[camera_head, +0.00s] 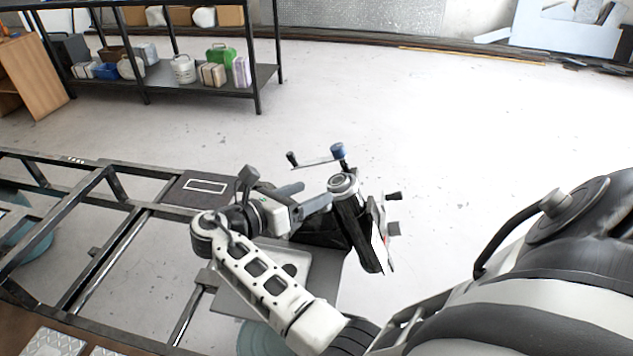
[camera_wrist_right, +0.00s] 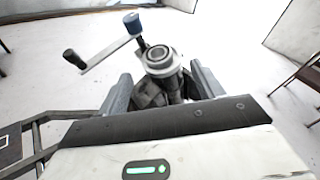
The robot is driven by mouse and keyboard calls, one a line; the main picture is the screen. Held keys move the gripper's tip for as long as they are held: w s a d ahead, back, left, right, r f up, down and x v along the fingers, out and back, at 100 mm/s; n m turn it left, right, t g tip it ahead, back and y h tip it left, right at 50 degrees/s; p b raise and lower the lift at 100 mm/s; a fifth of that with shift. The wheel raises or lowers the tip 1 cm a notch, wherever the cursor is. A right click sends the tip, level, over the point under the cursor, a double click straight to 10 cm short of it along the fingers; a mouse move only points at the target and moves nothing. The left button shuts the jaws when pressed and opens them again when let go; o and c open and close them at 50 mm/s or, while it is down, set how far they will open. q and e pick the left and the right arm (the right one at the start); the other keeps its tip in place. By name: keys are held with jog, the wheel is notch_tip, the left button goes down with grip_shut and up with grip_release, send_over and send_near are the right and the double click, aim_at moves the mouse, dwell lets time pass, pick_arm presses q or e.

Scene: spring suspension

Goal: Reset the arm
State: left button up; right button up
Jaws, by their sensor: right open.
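A black upright device (camera_head: 352,225) with a round metal top and small handles stands at the middle of the head view, slightly tilted. A crank (camera_head: 318,161) with a blue knob and a black grip sits behind its top. My right gripper (camera_head: 309,197) reaches toward it from the left, open, with its two grey fingers spread. In the right wrist view, the device's ringed metal top (camera_wrist_right: 160,60) shows between and beyond the fingers (camera_wrist_right: 162,88), and the crank (camera_wrist_right: 105,48) extends to the left. Contact cannot be told. My left gripper is not in view.
A dark metal frame (camera_head: 110,222) runs along the left, with a grey plate (camera_head: 235,298) near the device. A shelf (camera_head: 215,92) with cases and containers stands at the back left. The pale floor (camera_head: 480,125) behind and right is clear.

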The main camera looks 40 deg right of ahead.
jog(key=shift+a+r, duration=0.1)
jog(key=shift+a, duration=0.85)
